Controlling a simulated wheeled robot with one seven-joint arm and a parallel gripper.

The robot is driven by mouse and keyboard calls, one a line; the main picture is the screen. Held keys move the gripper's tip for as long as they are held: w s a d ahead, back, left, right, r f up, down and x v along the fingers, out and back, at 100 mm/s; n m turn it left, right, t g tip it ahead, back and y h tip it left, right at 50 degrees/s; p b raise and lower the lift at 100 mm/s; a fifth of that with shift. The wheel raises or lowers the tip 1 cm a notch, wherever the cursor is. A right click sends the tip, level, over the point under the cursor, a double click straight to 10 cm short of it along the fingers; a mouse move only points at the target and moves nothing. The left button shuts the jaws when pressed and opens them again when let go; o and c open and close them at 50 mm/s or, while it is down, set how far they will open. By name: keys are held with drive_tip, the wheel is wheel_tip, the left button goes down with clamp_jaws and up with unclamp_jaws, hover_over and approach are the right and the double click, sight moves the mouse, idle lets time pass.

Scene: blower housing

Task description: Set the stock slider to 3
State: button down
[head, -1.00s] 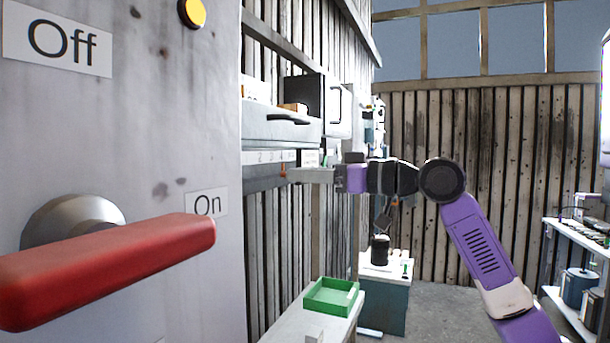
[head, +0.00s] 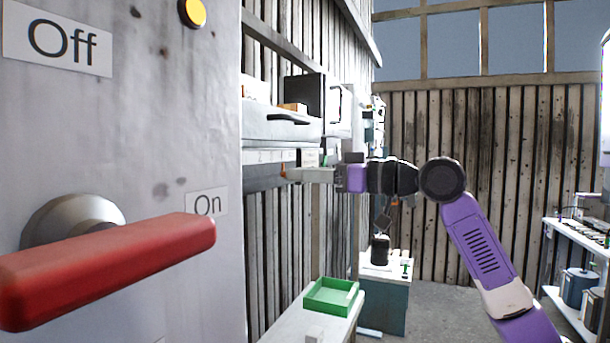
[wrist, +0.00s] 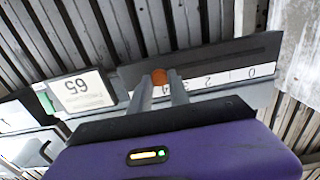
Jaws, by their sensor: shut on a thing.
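The stock slider's orange knob (wrist: 159,76) sits on a dark slotted rail (wrist: 215,55) in the wrist view. A white number strip (wrist: 230,75) runs along the rail, upside down there, with 0 towards the right and higher numbers towards the left. My gripper (wrist: 162,82) is shut on the knob, one finger on each side. The knob is close to the 4. The fingers cover part of the strip, so its exact mark is hard to read. In the head view my gripper (head: 290,174) reaches left to the rail, and the knob shows small at its tip.
In the head view a red lever (head: 110,265) stands large in the left foreground. A drawer (head: 280,125) is above the rail. A green tray (head: 331,297) lies on a bench below.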

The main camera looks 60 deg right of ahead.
idle(0.3)
drive_tip(key=shift+s+a+b, duration=0.2)
drive_tip(key=shift+a, duration=0.8)
drive_tip(key=shift+s+a+b, duration=0.2)
drive_tip(key=shift+a, duration=0.8)
drive_tip(key=c, duration=1.2)
unclamp_jaws()
drive_tip(key=b, duration=0.3)
approach(271, 175)
drive_tip(key=s, duration=0.3)
drive_tip(key=shift+d, duration=0.35)
